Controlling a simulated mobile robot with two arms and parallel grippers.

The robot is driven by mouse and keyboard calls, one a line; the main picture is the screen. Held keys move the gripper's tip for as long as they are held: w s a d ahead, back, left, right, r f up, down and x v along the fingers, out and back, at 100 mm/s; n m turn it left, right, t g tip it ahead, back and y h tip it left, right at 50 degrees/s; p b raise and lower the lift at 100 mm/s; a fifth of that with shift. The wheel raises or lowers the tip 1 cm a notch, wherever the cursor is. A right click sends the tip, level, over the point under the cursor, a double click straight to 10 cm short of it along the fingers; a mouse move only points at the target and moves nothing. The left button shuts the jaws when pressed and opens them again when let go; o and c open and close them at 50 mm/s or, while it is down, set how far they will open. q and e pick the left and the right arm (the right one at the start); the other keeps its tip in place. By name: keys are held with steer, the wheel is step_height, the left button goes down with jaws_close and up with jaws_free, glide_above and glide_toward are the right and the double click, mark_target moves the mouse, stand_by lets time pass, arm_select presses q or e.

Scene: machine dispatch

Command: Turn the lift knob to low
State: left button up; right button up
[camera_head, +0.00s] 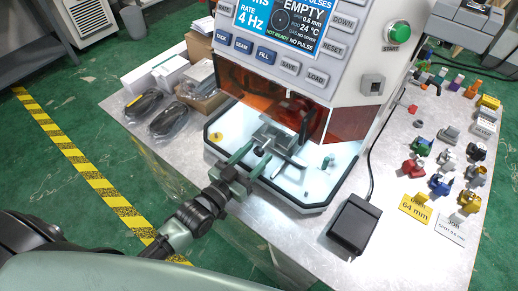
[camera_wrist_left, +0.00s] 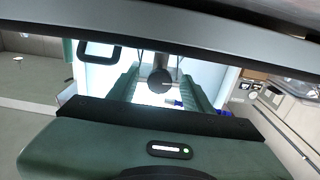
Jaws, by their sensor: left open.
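The machine (camera_head: 290,60) has a lit work chamber at its front with a metal fixture (camera_head: 283,138) inside. A small dark round knob (camera_head: 259,152) faces out from the fixture, and it also shows in the left wrist view (camera_wrist_left: 161,81); it seems to be the lift knob. My left gripper (camera_head: 257,156) is open, with its two green fingers reaching into the chamber on either side of the knob. In the left wrist view the fingers (camera_wrist_left: 160,88) stand apart from the knob. Its setting mark cannot be read. My right gripper is not in view.
An orange shield (camera_head: 280,102) hangs just above the fixture. A black foot pedal (camera_head: 355,223) with a cable stands right of the chamber. Several coloured parts (camera_head: 440,184) and label cards (camera_head: 416,208) lie farther right. Black cable bundles (camera_head: 143,104) and boxes lie left.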

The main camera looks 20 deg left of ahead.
arm_select(q)
steer(key=shift+w+d, duration=0.2)
steer(key=shift+w, duration=0.35)
steer(key=shift+w+d, duration=0.1)
steer(key=shift+w, duration=0.1)
jaws_close()
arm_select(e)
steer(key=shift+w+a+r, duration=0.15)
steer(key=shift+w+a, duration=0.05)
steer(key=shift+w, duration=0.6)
arm_select(q)
steer(key=shift+n, duration=0.3)
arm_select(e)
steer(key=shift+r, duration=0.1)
